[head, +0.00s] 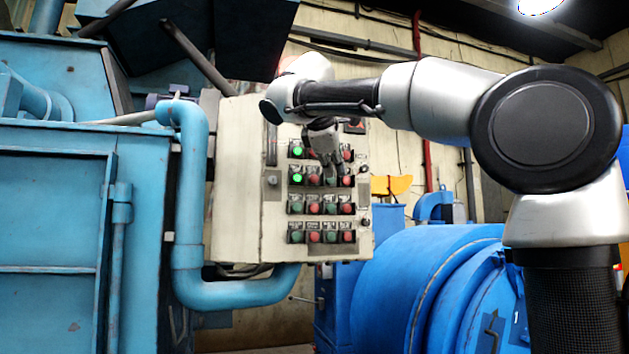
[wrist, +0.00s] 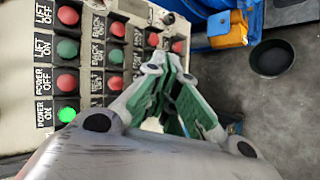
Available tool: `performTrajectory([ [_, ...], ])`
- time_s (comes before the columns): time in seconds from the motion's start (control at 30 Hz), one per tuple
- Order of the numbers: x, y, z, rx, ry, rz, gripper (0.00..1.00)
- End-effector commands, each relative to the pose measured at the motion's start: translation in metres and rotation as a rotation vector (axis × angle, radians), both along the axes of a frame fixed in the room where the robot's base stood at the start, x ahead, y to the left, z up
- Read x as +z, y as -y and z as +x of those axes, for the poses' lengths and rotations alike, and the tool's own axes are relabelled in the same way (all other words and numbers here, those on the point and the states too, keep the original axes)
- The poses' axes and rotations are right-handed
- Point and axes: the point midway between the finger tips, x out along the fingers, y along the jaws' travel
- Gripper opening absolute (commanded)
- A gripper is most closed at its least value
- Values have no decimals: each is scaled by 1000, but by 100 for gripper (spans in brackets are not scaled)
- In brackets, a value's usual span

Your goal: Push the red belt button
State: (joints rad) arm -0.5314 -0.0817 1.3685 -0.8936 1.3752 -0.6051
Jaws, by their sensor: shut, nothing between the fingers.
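The red belt button (wrist: 115,83) is in the second button column of the wrist view, left of my gripper's tips. Its label is small and partly readable. In the head view, it is the red button (head: 314,179) in the second row, next to a lit green button (head: 297,177). My gripper (wrist: 163,62) is shut and empty, with its tips in front of the panel, off to the right of the belt button in the wrist view. In the head view my gripper (head: 331,172) hangs over the upper middle of the panel; I cannot tell whether it touches.
The control panel (head: 240,190) holds several rows of green and red buttons. The lit power on button (wrist: 67,114) is close by. A light-blue pipe (head: 190,220) stands left of the panel, and a blue drum (head: 410,290) is at lower right.

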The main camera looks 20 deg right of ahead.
Motion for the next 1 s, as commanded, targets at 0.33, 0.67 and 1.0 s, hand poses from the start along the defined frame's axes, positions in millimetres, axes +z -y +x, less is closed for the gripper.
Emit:
performTrajectory([
  [0.33,-1,-1,11,-2,-1,1,0],
  [0.67,-1,0,57,-3,0,3,0],
  [1.0,-1,0,86,-2,1,3,0],
])
